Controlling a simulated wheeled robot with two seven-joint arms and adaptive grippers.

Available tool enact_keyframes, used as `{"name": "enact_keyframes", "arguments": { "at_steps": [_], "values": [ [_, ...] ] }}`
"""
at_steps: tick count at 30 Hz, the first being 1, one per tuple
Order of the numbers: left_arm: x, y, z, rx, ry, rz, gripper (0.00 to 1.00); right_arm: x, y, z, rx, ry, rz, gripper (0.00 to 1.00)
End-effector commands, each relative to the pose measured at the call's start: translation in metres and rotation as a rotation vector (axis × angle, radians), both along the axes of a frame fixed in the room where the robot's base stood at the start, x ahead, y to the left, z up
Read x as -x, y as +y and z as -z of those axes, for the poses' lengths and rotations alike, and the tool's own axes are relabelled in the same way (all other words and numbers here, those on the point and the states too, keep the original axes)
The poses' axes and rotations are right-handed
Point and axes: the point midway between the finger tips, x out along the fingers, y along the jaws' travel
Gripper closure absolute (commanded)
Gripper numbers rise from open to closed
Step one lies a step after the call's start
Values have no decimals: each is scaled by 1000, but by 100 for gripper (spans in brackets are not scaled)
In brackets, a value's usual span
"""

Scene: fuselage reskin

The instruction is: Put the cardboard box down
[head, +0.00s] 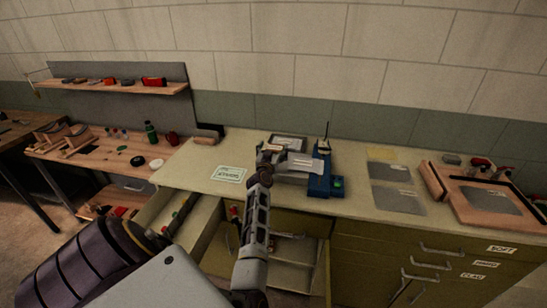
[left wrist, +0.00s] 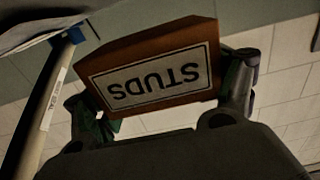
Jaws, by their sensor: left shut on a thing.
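The cardboard box (left wrist: 150,70) is brown with a white label reading STUDS, which appears upside down in the left wrist view. My left gripper (left wrist: 165,98) is shut on it, with one finger at each side of the box. In the head view my left gripper (head: 290,160) is over the pale counter (head: 270,190), left of a blue device (head: 325,175). I cannot clearly make out the box in the head view. Whether it touches the counter cannot be told. My right gripper is not in view.
A white printed card (head: 229,174) lies on the counter left of my gripper. Grey sheets (head: 398,198) lie to the right, before a wooden tray (head: 485,200). An open drawer (head: 180,215) juts out at the left. A wooden bench (head: 100,155) with small items stands farther left.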

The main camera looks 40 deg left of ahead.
Motion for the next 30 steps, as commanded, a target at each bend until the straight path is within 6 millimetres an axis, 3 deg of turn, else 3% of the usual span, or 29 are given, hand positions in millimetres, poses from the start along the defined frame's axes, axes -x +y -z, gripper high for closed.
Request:
{"name": "enact_keyframes", "arguments": {
  "at_steps": [5, 16, 30],
  "values": [
    [0, 0, 2, -1, -2, 0, 55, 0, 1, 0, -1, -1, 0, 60],
    [0, 0, 35, -1, 0, 0, 55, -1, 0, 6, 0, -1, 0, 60],
    [0, 0, 39, -2, -1, -1, 55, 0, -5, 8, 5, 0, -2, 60]
  ]
}}
